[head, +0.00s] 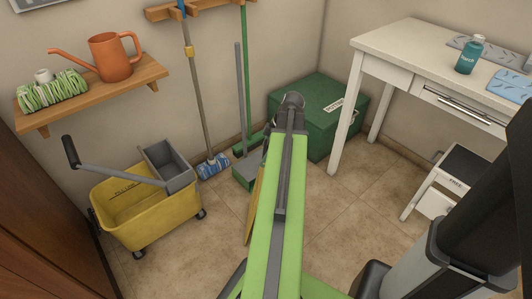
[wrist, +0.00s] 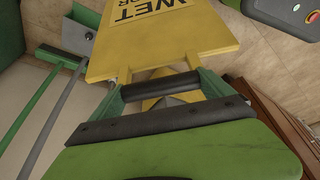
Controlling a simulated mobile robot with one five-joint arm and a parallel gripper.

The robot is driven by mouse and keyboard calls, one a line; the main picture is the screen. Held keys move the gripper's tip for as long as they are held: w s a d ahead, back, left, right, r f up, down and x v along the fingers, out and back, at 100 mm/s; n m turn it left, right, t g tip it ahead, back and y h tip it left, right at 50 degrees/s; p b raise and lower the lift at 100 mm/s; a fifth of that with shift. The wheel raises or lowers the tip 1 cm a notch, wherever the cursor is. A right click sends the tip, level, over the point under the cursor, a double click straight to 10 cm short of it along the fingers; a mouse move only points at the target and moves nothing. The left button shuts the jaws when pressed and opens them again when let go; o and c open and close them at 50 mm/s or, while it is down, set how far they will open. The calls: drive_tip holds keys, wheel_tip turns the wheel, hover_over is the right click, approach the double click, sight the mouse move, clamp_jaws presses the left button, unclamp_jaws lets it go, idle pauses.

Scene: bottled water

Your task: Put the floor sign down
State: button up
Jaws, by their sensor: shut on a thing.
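The yellow floor sign (wrist: 157,42) with dark "WET" lettering fills the top middle of the wrist view. In the head view only a thin yellow strip of the sign (head: 254,205) shows beside my green arm, which hides the rest. My gripper (wrist: 162,90) is shut on the sign near its narrow end in the wrist view. A dark bar spans between the green fingers there, and a bit of yellow shows under it. In the head view the gripper is hidden behind my arm. I cannot tell whether the sign touches the floor.
A yellow mop bucket (head: 140,215) stands on the tiled floor (head: 325,225) at left. A broom, a mop and a dustpan (head: 247,172) lean by the back wall. A green box (head: 318,118), a white table (head: 345,110) and a step stool (head: 450,180) stand at right.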

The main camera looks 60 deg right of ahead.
drive_tip(key=o, duration=1.8)
drive_tip(key=shift+r+p, duration=0.5)
drive_tip(key=shift+p, duration=0.1)
drive_tip(key=p+v, duration=1)
drive_tip(key=v, duration=0.1)
drive_tip(key=shift+s+r, duration=0.1)
